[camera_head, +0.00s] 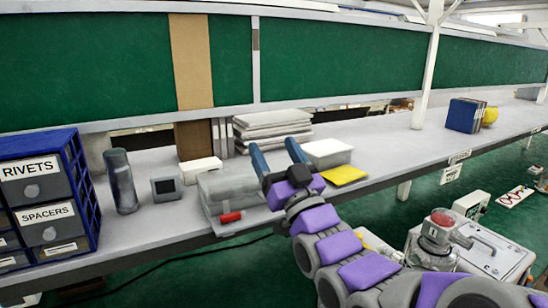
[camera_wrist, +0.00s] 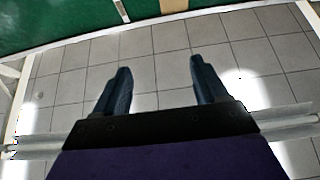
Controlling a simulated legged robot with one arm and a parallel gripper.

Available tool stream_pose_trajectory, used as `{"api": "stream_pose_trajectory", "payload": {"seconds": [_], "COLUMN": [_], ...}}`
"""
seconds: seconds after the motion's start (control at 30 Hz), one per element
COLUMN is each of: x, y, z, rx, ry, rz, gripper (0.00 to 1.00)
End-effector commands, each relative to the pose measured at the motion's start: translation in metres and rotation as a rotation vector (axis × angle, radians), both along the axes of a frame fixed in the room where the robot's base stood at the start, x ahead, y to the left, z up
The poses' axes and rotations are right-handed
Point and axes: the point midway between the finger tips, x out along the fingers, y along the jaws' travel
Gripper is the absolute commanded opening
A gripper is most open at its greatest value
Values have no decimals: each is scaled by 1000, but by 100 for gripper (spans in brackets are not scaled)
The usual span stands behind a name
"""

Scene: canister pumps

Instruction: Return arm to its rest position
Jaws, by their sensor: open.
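My gripper (camera_head: 278,155) is at the end of my purple and grey arm, in front of the bench in the head view. Its two blue fingers are spread apart with nothing between them. The arm is stretched out from the lower right of the head view and hides part of the bench edge.
The grey bench (camera_head: 385,145) carries a blue drawer cabinet (camera_head: 45,200), a dark cylinder (camera_head: 121,182), stacked grey slabs (camera_head: 230,188), a white box (camera_head: 327,152) and a yellow pad (camera_head: 344,175). A canister pump (camera_head: 437,232) stands on a white cart (camera_head: 510,258) at right.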

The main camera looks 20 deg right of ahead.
Motion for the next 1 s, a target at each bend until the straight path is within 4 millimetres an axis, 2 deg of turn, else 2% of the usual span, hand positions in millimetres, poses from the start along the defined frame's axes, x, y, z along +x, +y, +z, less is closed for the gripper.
{"api": "stream_pose_trajectory", "payload": {"seconds": [0.27, 0.37, 0.43, 0.57, 0.6, 0.73, 0.87, 1.0], "x": [0, 3, 7, 15, 16, 9, -13, -50], "y": [0, 1, 4, 7, 7, 6, 3, 0], "z": [0, -8, -21, -65, -82, -138, -190, -241], "rx": [-1, -10, -25, -67, -83, -123, -157, -186], "ry": [3, 42, 103, 306, 379, 623, 864, 1120], "rz": [0, -5, -11, -34, -43, -71, -97, -121], "gripper": [72, 72, 72, 72, 72, 72, 72, 72]}}
